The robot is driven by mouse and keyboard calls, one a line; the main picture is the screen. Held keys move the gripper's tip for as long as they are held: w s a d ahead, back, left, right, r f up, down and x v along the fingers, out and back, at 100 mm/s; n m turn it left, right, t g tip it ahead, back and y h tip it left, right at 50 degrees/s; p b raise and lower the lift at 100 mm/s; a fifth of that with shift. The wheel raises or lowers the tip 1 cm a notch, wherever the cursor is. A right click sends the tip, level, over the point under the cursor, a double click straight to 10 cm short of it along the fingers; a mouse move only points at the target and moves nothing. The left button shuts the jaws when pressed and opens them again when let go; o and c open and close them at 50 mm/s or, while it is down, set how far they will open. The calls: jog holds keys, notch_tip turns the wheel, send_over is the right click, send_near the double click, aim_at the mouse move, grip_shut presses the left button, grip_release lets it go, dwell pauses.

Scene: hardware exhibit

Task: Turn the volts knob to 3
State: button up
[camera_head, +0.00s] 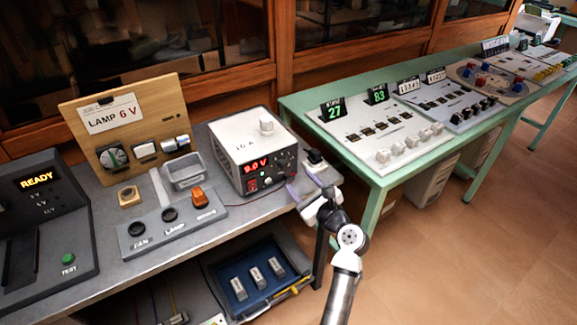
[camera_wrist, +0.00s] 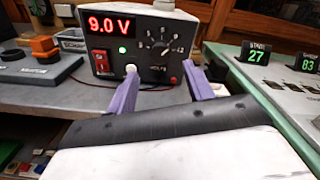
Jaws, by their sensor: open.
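The white power supply (camera_head: 240,140) stands on the grey bench in the head view, with 9.0 V in red on its display. In the wrist view, the supply's dark front (camera_wrist: 112,62) faces me, and its display (camera_wrist: 109,23) also reads 9.0 V. The volts knob (camera_wrist: 158,47) is dark, with white scale marks around it, on the right part of the front. Its exact pointer direction is too small to read. My gripper (camera_wrist: 160,93) is open and empty. Its purple fingers are spread in front of and below the knob, apart from it. It shows in the head view (camera_head: 308,186) before the supply's right side.
A red switch (camera_wrist: 102,63), a green light and a pale round button (camera_wrist: 131,69) share the front. The lamp board (camera_head: 130,120), grey tray (camera_head: 185,172) and switch box (camera_head: 172,222) lie left. A green table (camera_head: 375,185) with panels stands right.

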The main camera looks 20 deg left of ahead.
aim_at(286, 167)
jog(key=p+x, duration=0.1)
jog(key=x, duration=0.6)
jog(key=c, duration=1)
